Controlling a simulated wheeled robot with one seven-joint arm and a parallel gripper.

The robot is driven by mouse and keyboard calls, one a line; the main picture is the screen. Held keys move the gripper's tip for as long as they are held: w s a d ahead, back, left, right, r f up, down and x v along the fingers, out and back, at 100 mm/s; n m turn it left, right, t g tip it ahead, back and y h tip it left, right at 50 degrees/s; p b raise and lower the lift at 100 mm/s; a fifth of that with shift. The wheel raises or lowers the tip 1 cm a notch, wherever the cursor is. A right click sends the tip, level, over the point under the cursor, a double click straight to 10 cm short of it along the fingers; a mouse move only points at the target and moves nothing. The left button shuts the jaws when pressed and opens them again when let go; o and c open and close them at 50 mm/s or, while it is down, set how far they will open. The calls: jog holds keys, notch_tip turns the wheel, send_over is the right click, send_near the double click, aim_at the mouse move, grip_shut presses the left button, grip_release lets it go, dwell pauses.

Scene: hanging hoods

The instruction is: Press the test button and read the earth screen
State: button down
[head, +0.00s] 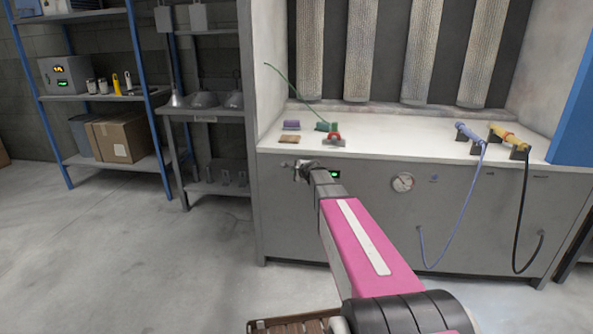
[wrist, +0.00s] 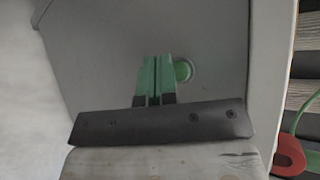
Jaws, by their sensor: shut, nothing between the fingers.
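A round green button (wrist: 183,71) is set in the grey cabinet front in the wrist view. My gripper (wrist: 157,78) has its two green fingers together and empty, just left of the button in that picture; I cannot tell whether they touch the panel. In the head view my gripper (head: 301,169) is at the cabinet front, below the bench edge, and the button is hidden there. A small dark screen with green characters (head: 335,174) shows on the cabinet front just right of my gripper, too small to read.
A round gauge (head: 403,182) and hanging purple (head: 447,250) and black (head: 520,230) hoses are to the right. A shelf at left holds a grey box with lit displays (head: 62,76). Floor at left is clear.

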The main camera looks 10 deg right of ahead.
jog(key=s, duration=0.1)
jog(key=s+a, duration=0.1)
jog(key=s, duration=0.2)
jog(key=shift+s+a, duration=0.25)
jog(key=shift+s, duration=0.1)
dwell(0.5)
jog(key=s+a+f+n+g, duration=0.2)
jog(key=s+f+n+g, duration=0.15)
jog(key=s, duration=0.45)
jog(key=s+a+f+n+g, duration=0.1)
jog(key=s+f+n+g, duration=0.1)
jog(key=s+f+n, duration=0.45)
jog(key=s+d+f+n+g+h, duration=0.1)
jog(key=s+d+n+g+h, duration=0.1)
jog(key=s, duration=0.8)
jog(key=s+d+f+n+g+h, duration=0.1)
jog(key=s+n+g, duration=0.3)
jog(key=s, duration=0.6)
jog(key=shift+s+d+f+n+h, duration=0.4)
jog(key=shift+f+n+h, duration=0.25)
jog(key=shift+h, duration=0.25)
jog(key=shift+g, duration=0.25)
